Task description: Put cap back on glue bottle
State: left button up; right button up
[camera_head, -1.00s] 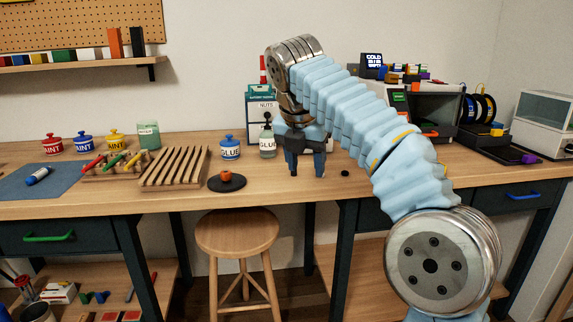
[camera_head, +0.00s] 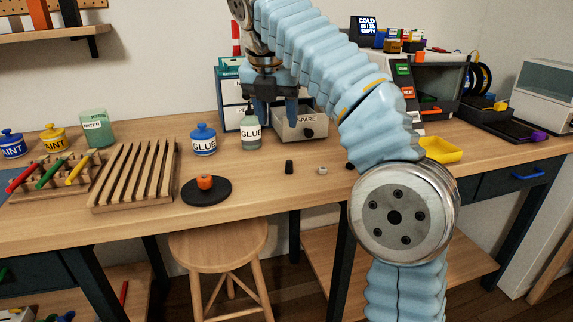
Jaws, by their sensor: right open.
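The glue bottle (camera_head: 251,133) is a small grey-green bottle labelled GLUE, standing upright on the bench. It has a dark narrow top, partly overlapped by my gripper. A small black upright cylinder (camera_head: 289,167), which looks like a cap, stands on the bench to the right and in front of the bottle. My right gripper (camera_head: 274,112) points down with its fingers apart and nothing seen between them. It is just above and right of the bottle in the picture; its depth relative to the bottle is hard to tell. My left gripper is not in view.
A small grey ring (camera_head: 322,170) lies right of the black cylinder. A black disc (camera_head: 222,194) bears an orange piece. A SPARE bin (camera_head: 300,125) stands behind. The front bench strip is mostly clear.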

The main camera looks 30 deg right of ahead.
jog(key=b, duration=0.1)
send_over(289, 162)
jog(key=s+a, duration=0.1)
jog(key=a, duration=0.1)
jog(key=f, duration=0.8)
jog(key=shift+s+a, duration=0.15)
jog(key=shift+a, duration=0.05)
jog(key=shift+s+d+b+x, duration=0.15)
jog(key=shift+b+x, duration=0.1)
jog(key=shift+x, duration=0.6)
jog(key=shift+d+b+x, duration=0.1)
jog(key=shift+b+x, duration=0.15)
jog(key=shift+x, duration=0.6)
jog(key=shift+s+d+b+x, duration=0.15)
jog(key=shift+b+x, duration=0.1)
jog(key=shift+x, duration=0.65)
jog(key=shift+w+r, duration=0.1)
grip_shut()
